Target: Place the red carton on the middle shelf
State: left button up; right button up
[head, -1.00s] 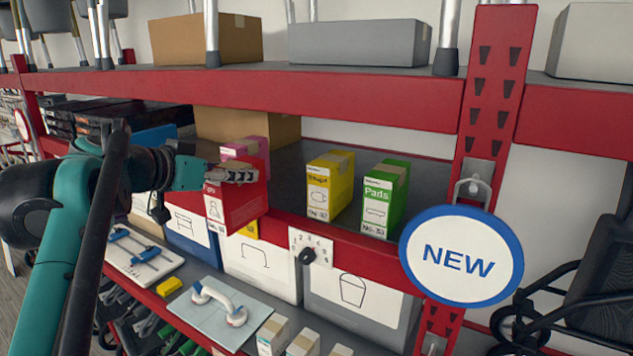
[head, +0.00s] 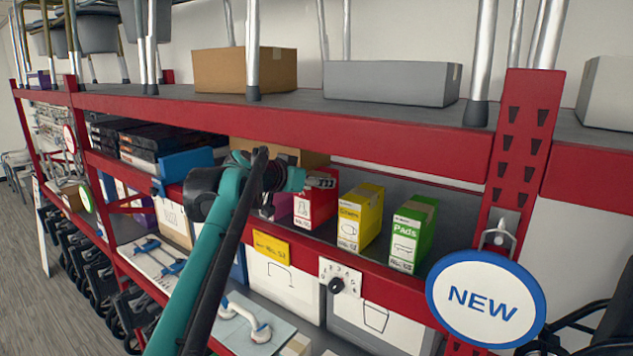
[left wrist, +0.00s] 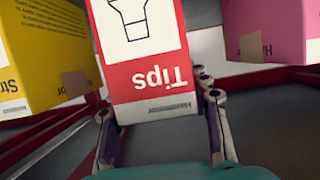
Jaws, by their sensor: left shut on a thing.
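The red carton (head: 318,208), marked "Tips" in the left wrist view (left wrist: 145,75), stands upright at the middle shelf (head: 405,284). It is in a row between a pink carton (head: 279,207) on its left and a yellow carton (head: 360,217) on its right, with small gaps. My left gripper (head: 322,181) reaches in from the left and is shut on the upper part of the red carton; its fingers (left wrist: 160,118) flank the carton in the wrist view. I cannot tell whether the carton's base touches the shelf. My right gripper is not in view.
A green carton (head: 411,233) stands right of the yellow one. A brown box (head: 290,153) is behind. The upper shelf's red beam (head: 300,128) runs above my gripper. A red post (head: 515,160) and a round NEW sign (head: 486,298) stand at the right.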

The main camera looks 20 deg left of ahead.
pick_arm(q)
jog(key=shift+w+d+f, duration=0.1)
jog(key=shift+w+f, duration=0.5)
jog(key=shift+f, duration=0.3)
jog(key=shift+s+r, duration=0.1)
jog(key=shift+s, duration=0.5)
jog(key=o, duration=1.3)
jog(key=shift+w, duration=0.15)
jog(key=shift+w+f, duration=0.2)
jog(key=shift+s+r, duration=0.3)
jog(key=shift+s, duration=0.15)
jog(key=b+v, duration=0.2)
jog(key=v, duration=0.9)
jog(key=shift+a, duration=0.25)
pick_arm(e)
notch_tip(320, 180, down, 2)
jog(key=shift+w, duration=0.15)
